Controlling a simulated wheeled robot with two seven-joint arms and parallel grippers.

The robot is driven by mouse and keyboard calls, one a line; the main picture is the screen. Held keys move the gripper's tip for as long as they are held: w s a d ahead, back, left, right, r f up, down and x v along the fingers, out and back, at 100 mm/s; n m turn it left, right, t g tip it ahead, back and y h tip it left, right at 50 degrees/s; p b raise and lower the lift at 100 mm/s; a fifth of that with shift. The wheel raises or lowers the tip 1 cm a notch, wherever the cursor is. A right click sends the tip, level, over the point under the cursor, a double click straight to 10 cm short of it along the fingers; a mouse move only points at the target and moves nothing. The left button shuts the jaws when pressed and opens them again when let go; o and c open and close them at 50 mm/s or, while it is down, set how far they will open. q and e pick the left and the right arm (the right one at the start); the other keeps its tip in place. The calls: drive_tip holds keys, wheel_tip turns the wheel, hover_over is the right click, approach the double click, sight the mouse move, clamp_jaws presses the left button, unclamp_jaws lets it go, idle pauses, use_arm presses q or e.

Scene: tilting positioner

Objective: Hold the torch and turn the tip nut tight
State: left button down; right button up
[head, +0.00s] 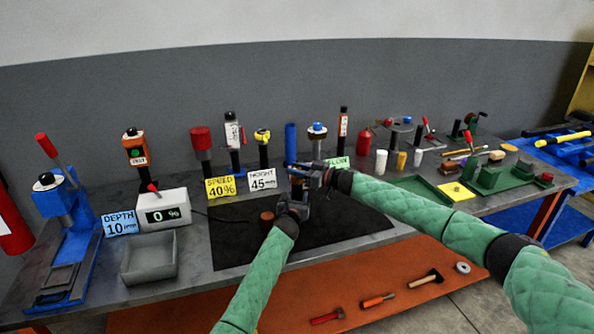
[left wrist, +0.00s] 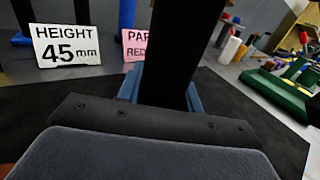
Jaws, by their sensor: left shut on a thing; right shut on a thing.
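My left gripper (head: 293,207) is over the black mat near the middle of the bench, shut on a dark upright piece that looks like the torch. In the left wrist view, a black upright bar (left wrist: 175,55), likely the torch body, rises between its blue fingers. My right gripper (head: 308,176) is just above the left one, shut around the upper end, where a small brownish part (head: 296,180) shows. The tip nut cannot be made out clearly; the fingers hide most of that end.
A height sign reading 45 mm (head: 263,181) and a yellow speed sign (head: 220,188) stand behind the mat (head: 340,228). A blue cylinder (head: 291,142) stands behind the grippers. A brown round piece (head: 267,216) lies on the mat. A grey tray (head: 149,258) is at left. The mat's right side is clear.

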drive_tip(key=m+t+h, duration=0.1)
drive_tip(key=m+t, duration=0.1)
drive_tip(key=m+t+h, duration=0.2)
drive_tip(key=t, duration=0.1)
drive_tip(key=shift+s+f+h, duration=0.1)
drive_tip(key=shift+h, duration=0.2)
drive_tip(key=m+t+h, duration=0.3)
drive_tip(key=shift+a+h, duration=0.25)
drive_tip(key=shift+h, duration=0.15)
use_arm(q)
drive_tip(key=shift+d, duration=0.1)
use_arm(e)
drive_tip(key=shift+r+m+t+h, duration=0.15)
drive_tip(key=shift+m+t+h, duration=0.3)
drive_tip(key=shift+m+h, duration=0.5)
drive_tip(key=shift+r+m+t+h, duration=0.15)
drive_tip(key=shift+m+t+h, duration=0.35)
drive_tip(key=shift+h, duration=0.75)
use_arm(q)
drive_tip(key=shift+f, duration=0.1)
use_arm(e)
drive_tip(key=shift+d+m+h, duration=0.15)
drive_tip(key=shift+m+h, duration=0.3)
drive_tip(key=shift+h, duration=0.15)
drive_tip(key=shift+d+f, duration=0.1)
drive_tip(key=o, duration=0.9)
drive_tip(key=shift+f, duration=0.1)
drive_tip(key=shift+o, duration=0.2)
